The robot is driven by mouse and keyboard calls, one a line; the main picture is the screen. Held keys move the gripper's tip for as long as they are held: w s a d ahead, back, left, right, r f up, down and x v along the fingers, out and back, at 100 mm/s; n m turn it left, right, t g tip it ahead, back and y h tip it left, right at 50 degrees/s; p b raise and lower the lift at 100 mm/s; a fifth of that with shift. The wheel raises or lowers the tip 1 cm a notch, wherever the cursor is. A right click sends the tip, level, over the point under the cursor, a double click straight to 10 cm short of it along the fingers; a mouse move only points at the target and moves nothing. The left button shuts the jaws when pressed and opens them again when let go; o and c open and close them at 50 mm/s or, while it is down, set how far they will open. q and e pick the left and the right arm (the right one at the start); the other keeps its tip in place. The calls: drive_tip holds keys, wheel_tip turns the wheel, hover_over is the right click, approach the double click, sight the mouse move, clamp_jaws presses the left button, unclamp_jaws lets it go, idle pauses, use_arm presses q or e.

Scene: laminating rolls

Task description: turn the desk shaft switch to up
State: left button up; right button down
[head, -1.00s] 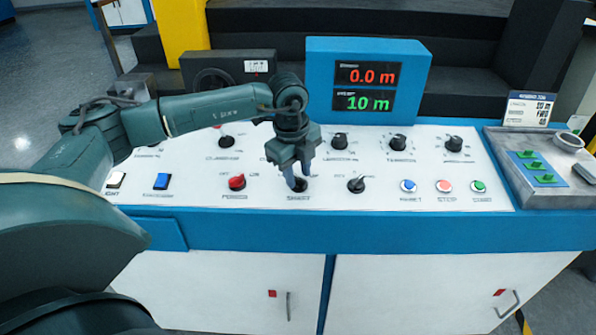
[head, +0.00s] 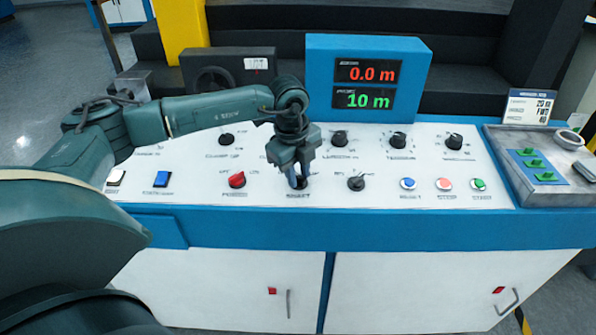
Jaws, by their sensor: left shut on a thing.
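The shaft switch (head: 299,184) is a small dark knob in the front row of the white control desk (head: 330,200), above a blurred label that seems to read "SHAFT". My left gripper (head: 297,178) points down over it, and its fingers are shut on the knob. The fingers hide most of the knob, so its up or down setting cannot be told. My right gripper is not in view.
A red knob (head: 237,180) is close on the left and a black knob (head: 356,183) close on the right. A blue display box (head: 320,75) stands behind. Several push buttons sit further right, with a grey side panel (head: 560,200) beyond.

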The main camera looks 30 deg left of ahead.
use_arm(q)
drive_tip(key=m+b, duration=0.1)
drive_tip(key=m, duration=0.2)
drive_tip(key=shift+m, duration=0.3)
drive_tip(key=shift+m+g+b, duration=0.3)
drive_tip(key=shift+m+b, duration=0.1)
drive_tip(key=shift+m, duration=0.5)
drive_tip(key=m, duration=0.2)
drive_tip(key=shift+w+m+y+b, duration=0.1)
drive_tip(key=shift+m+y+b, duration=0.2)
drive_tip(key=shift+m+b, duration=0.1)
drive_tip(key=m, duration=0.2)
drive_tip(key=shift+m+b, duration=0.3)
drive_tip(key=m+b, duration=0.1)
drive_tip(key=m, duration=0.2)
drive_tip(key=shift+m+g+y, duration=0.3)
drive_tip(key=shift+y, duration=0.1)
drive_tip(key=shift+d+m, duration=0.1)
drive_tip(key=shift+m, duration=0.8)
drive_tip(key=shift+m+b, duration=0.3)
drive_tip(key=shift+m, duration=0.3)
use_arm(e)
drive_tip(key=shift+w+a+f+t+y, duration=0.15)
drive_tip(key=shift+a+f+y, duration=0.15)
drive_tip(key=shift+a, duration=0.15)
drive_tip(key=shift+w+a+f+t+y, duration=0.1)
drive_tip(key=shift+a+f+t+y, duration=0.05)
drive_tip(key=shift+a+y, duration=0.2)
use_arm(q)
drive_tip(key=shift+r, duration=0.1)
